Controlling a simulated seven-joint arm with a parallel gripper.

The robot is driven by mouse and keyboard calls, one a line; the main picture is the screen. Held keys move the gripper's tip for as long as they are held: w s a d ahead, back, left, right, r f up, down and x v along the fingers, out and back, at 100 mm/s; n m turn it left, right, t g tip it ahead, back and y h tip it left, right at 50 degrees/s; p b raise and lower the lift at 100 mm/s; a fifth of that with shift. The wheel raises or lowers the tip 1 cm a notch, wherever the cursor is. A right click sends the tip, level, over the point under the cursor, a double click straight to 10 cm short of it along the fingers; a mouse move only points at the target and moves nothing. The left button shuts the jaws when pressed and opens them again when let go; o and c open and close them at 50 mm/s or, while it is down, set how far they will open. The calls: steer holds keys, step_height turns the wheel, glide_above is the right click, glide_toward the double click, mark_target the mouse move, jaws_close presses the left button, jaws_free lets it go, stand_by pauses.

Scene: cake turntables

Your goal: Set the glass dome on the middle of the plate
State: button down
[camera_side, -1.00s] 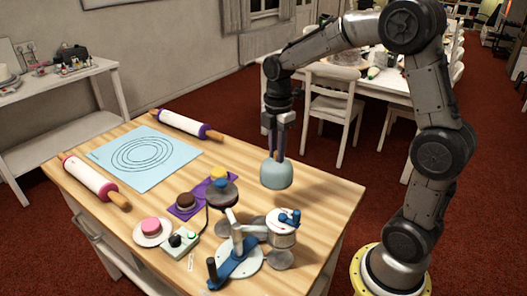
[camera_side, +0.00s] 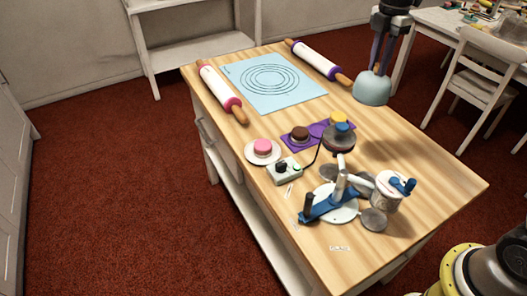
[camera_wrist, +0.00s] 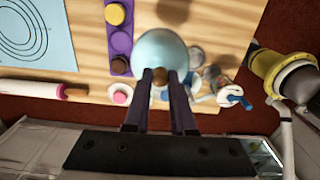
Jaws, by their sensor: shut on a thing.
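My gripper (camera_side: 378,70) is shut on the brown knob (camera_wrist: 160,76) of the pale blue glass dome (camera_side: 371,88). The dome hangs upright below the fingers near the back right of the wooden table; its exact height is hard to tell. In the wrist view the dome (camera_wrist: 160,48) shows large just beyond the fingertips. The white plate (camera_side: 262,161) lies near the table's front left edge, with a pink cake (camera_side: 262,146) on it. The dome is well apart from the plate. In the wrist view the pink cake (camera_wrist: 119,97) is left of the fingers.
A purple tray (camera_side: 318,130) with small round items and a dark turntable (camera_side: 339,140) lie between dome and plate. A control box (camera_side: 284,173) is beside the plate. A blue-armed turntable (camera_side: 343,212) stands in front. Rolling pins (camera_side: 312,59) flank a blue mat (camera_side: 293,98).

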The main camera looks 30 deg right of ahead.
steer(key=w+a+f+n, duration=0.2)
steer(key=w+a, duration=0.5)
steer(key=a, duration=0.2)
steer(key=w+a+f+n, duration=0.3)
steer(key=w+a, duration=0.3)
steer(key=a, duration=0.3)
steer(key=shift+n, duration=0.4)
steer(key=shift+a+f, duration=1)
steer(key=shift+f, duration=1.5)
steer(key=shift+a+f, duration=1)
steer(key=shift+f, duration=1.55)
steer(key=shift+a+f, duration=1)
steer(key=shift+f, duration=1.5)
steer(key=shift+f, duration=0.15)
steer(key=c, duration=0.8)
jaws_free()
steer(key=shift+o, duration=0.2)
